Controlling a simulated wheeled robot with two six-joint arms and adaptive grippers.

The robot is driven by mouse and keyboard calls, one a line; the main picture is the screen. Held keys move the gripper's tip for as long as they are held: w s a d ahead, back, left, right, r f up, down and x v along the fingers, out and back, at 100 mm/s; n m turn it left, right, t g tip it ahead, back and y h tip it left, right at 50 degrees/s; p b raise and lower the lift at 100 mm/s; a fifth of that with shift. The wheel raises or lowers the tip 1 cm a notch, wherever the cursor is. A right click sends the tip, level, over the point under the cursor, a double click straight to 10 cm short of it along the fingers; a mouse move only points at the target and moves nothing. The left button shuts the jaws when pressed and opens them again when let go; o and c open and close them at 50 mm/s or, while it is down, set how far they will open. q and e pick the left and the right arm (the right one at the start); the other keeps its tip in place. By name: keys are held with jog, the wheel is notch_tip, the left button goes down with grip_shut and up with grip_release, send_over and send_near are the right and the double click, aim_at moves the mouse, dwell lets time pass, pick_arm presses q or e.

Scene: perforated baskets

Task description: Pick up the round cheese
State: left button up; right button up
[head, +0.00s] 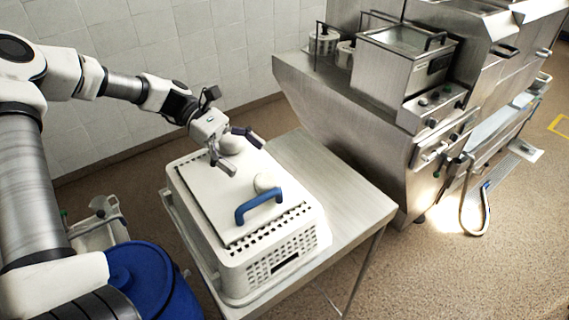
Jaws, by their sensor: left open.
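A white perforated basket (243,279) stands on a steel table and has a flat white top surface (205,195). A small round white piece (267,181) sits on top, just behind a blue handle (259,203). Another rounded pale shape (229,144) shows at the far end of the top, partly hidden by my left gripper. I cannot tell for sure which of the two is the round cheese. My left gripper (240,152) is open above the far end of the basket, its fingers spread near the rounded pale shape. Whether they touch it is unclear. My right gripper is out of view.
The steel table (352,207) has bare room right of the basket. A steel cooking unit (345,122) stands behind it on the right. A blue barrel (150,280) stands at the lower left on the brown floor. A tiled wall (150,50) is behind.

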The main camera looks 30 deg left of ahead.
aim_at(263, 176)
pick_arm(q)
jog(key=s+d, duration=0.1)
jog(key=d+p, duration=0.1)
jog(key=s+d, duration=0.1)
jog(key=shift+s+d+f, duration=0.35)
jog(key=shift+d, duration=0.05)
jog(key=shift+w+d+f, duration=0.25)
jog(key=shift+d+f, duration=0.15)
jog(key=shift+d, duration=0.1)
jog(key=shift+w+d+f, duration=0.25)
jog(key=shift+d+f, duration=0.15)
jog(key=shift+d, duration=0.1)
jog(key=shift+w+d+f, duration=0.15)
jog(key=shift+w+f, duration=0.05)
jog(key=shift+w, duration=0.1)
jog(key=shift+s+r, duration=0.1)
jog(key=shift+s, duration=0.1)
jog(key=shift+c, duration=1)
jog(key=shift+s+r, duration=0.1)
jog(key=shift+s, duration=0.1)
jog(key=c, duration=0.6)
jog(key=shift+s, duration=0.1)
jog(key=c, duration=0.5)
jog(key=shift+o, duration=0.2)
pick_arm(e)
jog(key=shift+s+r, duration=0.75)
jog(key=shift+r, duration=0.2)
pick_arm(q)
jog(key=shift+w, duration=0.2)
